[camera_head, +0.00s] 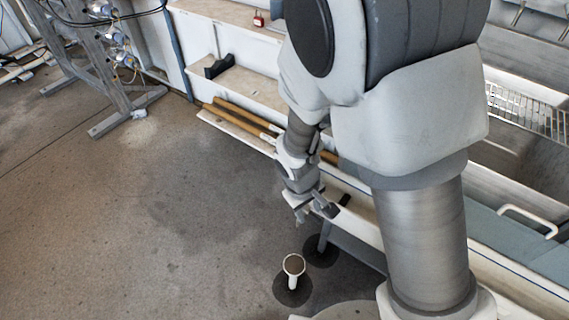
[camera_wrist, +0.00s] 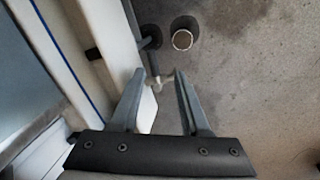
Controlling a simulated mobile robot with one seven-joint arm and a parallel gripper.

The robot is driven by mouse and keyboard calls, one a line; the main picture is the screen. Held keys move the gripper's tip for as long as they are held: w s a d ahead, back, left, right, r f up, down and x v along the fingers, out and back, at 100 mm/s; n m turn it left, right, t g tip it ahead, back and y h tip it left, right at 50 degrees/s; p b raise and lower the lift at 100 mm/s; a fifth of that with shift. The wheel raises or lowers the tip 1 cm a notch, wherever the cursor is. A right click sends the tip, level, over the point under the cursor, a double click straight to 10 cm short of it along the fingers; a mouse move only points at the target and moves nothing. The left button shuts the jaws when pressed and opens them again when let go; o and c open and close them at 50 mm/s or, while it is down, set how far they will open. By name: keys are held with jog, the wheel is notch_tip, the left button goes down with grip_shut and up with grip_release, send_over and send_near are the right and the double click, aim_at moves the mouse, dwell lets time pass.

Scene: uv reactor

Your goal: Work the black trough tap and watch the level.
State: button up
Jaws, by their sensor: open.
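My gripper (camera_head: 316,210) hangs beside the long white trough (camera_head: 534,300), over the floor. In the wrist view my gripper (camera_wrist: 159,76) is open and its fingers look empty. A small black part (camera_head: 344,199), possibly the tap, sits at the trough's side just right of my gripper. A black part (camera_wrist: 93,54) also shows on the trough side in the wrist view, left of the fingers. A grey pipe (camera_head: 325,235) runs down to the floor below it. A blue-grey surface (camera_head: 497,233) shows inside the trough; I cannot read a level from it.
A white standpipe with a round top (camera_head: 293,265) rises from a dark floor patch near the grey pipe. A metal frame (camera_head: 105,80) stands at the upper left. The concrete floor at left is clear.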

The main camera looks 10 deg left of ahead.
notch_tip(320, 180, up, 16)
jog(key=s+a+p, duration=0.2)
jog(key=p, duration=0.3)
jog(key=a+m+p, duration=0.1)
jog(key=m, duration=0.3)
jog(key=w+a+m+g+p, duration=0.1)
jog(key=a+m+p, duration=0.1)
jog(key=m, duration=0.2)
jog(key=w+a+f+m+g+p, duration=0.1)
jog(key=m, duration=0.2)
jog(key=shift+a+m+h, duration=0.15)
jog(key=shift+m+h, duration=0.15)
jog(key=shift+m, duration=0.1)
jog(key=shift+c, duration=0.2)
